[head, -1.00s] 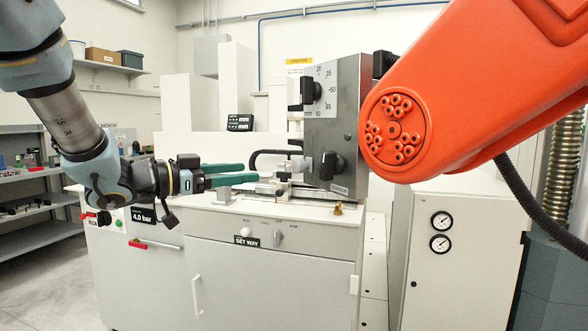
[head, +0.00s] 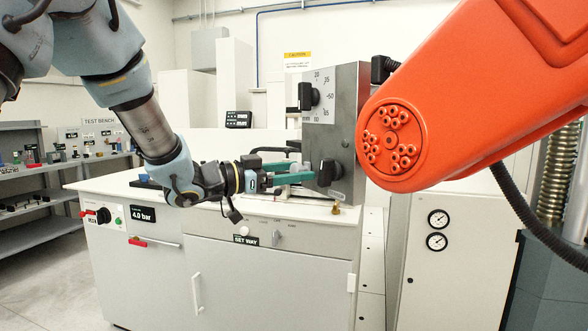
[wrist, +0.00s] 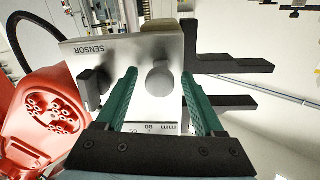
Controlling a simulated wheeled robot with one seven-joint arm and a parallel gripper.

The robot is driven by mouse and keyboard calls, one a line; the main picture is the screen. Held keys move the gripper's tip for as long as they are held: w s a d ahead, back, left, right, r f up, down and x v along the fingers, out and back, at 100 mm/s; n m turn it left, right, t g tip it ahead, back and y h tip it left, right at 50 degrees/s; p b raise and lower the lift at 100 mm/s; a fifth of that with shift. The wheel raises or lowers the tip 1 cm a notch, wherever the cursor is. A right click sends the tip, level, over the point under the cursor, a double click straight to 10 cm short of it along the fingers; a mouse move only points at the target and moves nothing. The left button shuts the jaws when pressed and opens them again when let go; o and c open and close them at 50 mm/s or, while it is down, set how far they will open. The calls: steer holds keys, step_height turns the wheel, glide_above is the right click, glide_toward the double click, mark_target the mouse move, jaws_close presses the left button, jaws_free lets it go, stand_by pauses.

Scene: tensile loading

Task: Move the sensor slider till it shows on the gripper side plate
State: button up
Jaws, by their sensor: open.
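The grey side plate (head: 348,120) bears a white millimetre scale (head: 322,80). In the wrist view a metal plate marked SENSOR (wrist: 120,48) appears upside down, with a black knob (wrist: 92,88) at left. A round metal knob (wrist: 160,80) lies between my green fingers. My gripper (head: 300,172) is open around this knob, with a visible gap on each side. I cannot tell which part is the slider. Its reading is not legible.
A large orange arm (head: 440,100) stands close to the plate's right. Black stepped bars (wrist: 230,65) lie beside the right finger. The white cabinet top (head: 300,208) lies below my gripper. Its front has knobs and a SET WAY label (head: 245,240).

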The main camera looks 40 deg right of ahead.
steer(key=shift+c, duration=0.3)
jaws_close()
stand_by(0.3)
stand_by(0.8)
